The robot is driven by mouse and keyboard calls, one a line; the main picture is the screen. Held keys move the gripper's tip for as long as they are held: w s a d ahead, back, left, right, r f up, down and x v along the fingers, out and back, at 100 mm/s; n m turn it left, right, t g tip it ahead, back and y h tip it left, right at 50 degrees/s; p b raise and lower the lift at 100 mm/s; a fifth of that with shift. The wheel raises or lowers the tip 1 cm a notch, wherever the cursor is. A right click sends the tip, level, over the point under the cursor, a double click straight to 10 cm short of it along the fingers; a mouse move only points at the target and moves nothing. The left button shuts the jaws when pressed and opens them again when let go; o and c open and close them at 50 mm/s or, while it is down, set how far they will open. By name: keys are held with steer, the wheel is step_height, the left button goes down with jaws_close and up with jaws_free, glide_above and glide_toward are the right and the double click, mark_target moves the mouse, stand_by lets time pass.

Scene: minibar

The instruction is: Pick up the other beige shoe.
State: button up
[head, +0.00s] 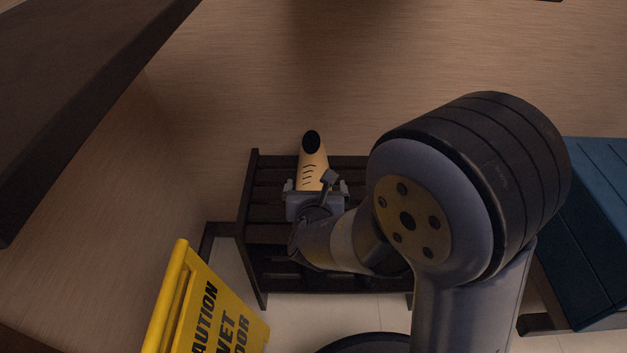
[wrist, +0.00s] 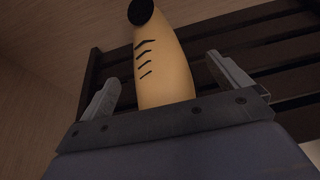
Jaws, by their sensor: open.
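A beige shoe (head: 313,165) with a dark opening and dark lace marks rests on the top of a dark slatted rack (head: 268,185). My gripper (head: 316,187) is at the near end of the shoe, with its fingers apart. In the wrist view the shoe (wrist: 162,65) stands between the two fingers of my gripper (wrist: 168,80), with a gap on each side. The gripper is open and not closed on the shoe. My arm hides the right part of the rack. Only one beige shoe is visible.
A yellow wet floor caution sign (head: 205,310) stands at the lower left, close to the rack. A blue slatted bench (head: 600,230) is at the right. A dark panel (head: 70,80) juts in at the upper left. A wooden wall (head: 220,80) rises behind the rack.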

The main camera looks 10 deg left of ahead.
mark_target(313, 182)
steer(key=b+x, duration=0.1)
steer(key=x, duration=0.3)
steer(key=shift+s+a+f+b, duration=0.2)
steer(key=shift+a+f+b, duration=0.1)
steer(key=shift+b, duration=0.1)
steer(key=shift+w+a, duration=0.1)
steer(key=shift+w, duration=0.35)
steer(key=shift+c, duration=0.5)
steer(key=c, duration=1.2)
